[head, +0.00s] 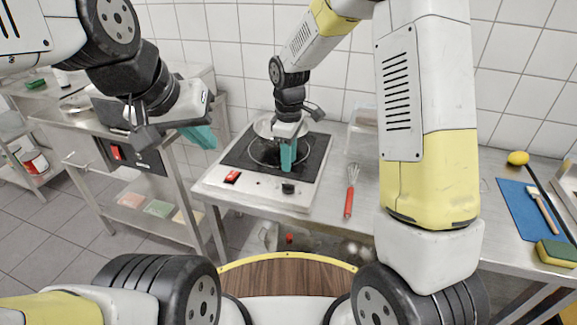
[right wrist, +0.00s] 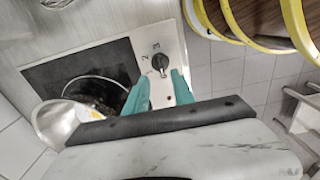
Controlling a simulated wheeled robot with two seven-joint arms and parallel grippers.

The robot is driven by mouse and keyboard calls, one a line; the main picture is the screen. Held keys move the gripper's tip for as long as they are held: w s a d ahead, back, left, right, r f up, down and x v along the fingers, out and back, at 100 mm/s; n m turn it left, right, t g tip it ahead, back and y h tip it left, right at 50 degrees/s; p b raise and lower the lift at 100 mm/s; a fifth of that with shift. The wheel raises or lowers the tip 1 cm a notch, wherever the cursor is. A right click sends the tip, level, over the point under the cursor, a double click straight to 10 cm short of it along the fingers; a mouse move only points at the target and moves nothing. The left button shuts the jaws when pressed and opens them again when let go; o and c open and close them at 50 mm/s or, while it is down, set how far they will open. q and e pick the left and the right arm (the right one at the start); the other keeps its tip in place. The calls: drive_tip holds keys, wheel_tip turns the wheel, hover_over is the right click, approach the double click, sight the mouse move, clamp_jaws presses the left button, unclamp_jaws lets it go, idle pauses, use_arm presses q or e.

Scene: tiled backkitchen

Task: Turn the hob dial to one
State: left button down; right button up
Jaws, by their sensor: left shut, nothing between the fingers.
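The hob dial (head: 288,188) is a small black knob on the pale front panel of the hob (head: 262,192). In the right wrist view the dial (right wrist: 160,62) has the numbers 2 and 3 printed beside it; its exact setting is too small to read. My right gripper (head: 288,168) hangs over the hob just behind the dial, teal fingers downward. In the right wrist view its fingers (right wrist: 160,76) are apart, with the dial in line with the gap and nothing held. My left gripper (head: 207,141) is shut and empty, in the air left of the hob.
A pan (head: 267,125) stands on the back of the black hob plate, close to my right gripper. A whisk (head: 350,190) lies right of the hob. A blue board (head: 530,208) lies far right.

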sight(288, 187)
wheel_tip(288, 187, down, 8)
drive_tip(key=shift+a+f, duration=0.1)
idle(0.4)
clamp_jaws()
